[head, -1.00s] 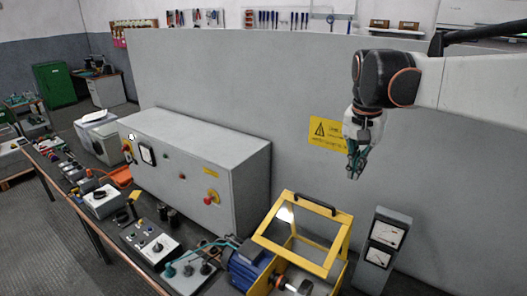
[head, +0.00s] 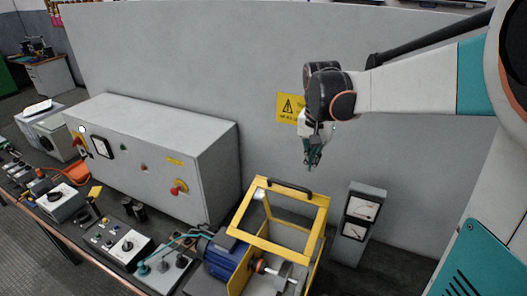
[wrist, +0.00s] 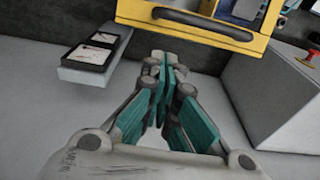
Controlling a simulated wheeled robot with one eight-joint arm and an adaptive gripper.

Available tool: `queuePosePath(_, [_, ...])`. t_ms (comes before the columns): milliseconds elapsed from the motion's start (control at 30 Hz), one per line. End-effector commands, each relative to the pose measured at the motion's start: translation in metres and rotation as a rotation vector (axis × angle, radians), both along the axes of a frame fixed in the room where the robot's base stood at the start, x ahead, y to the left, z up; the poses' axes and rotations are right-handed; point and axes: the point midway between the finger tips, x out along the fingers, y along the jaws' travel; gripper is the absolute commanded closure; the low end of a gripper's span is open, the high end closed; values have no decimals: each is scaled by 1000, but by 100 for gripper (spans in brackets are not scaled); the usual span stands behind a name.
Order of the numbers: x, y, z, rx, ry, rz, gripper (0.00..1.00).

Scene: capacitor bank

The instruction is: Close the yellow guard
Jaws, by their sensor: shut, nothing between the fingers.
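The yellow guard (head: 262,239) is a yellow frame with clear panes over a machine on the bench in the head view. It looks raised and tilted, with its black handle (head: 290,188) along the upper far edge. In the wrist view the guard (wrist: 265,18) and its handle (wrist: 203,22) show at the top, beyond my fingertips. My gripper (head: 313,160) hangs fingers down, above and slightly right of the handle, apart from it. In the wrist view my gripper (wrist: 163,68) has its teal fingers together and empty.
A blue motor (head: 226,258) sits left of the guard. A grey meter box (head: 357,224) stands to its right. A large grey cabinet (head: 150,160) with a red knob stands to the left. A grey wall panel with a yellow warning sign (head: 290,107) rises behind.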

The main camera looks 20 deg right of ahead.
Motion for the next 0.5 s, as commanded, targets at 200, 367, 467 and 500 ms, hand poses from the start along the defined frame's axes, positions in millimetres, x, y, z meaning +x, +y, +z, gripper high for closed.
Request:
queuePosePath(200, [-12, 13, -25, 0, 0, 3, 100])
queuePosePath(367, [-17, 18, -32, 0, 0, 1, 100])
queuePosePath(467, [-18, 18, -34, 0, 0, 1, 100])
queuePosePath(500, [-18, 18, -34, 0, 0, 1, 100])
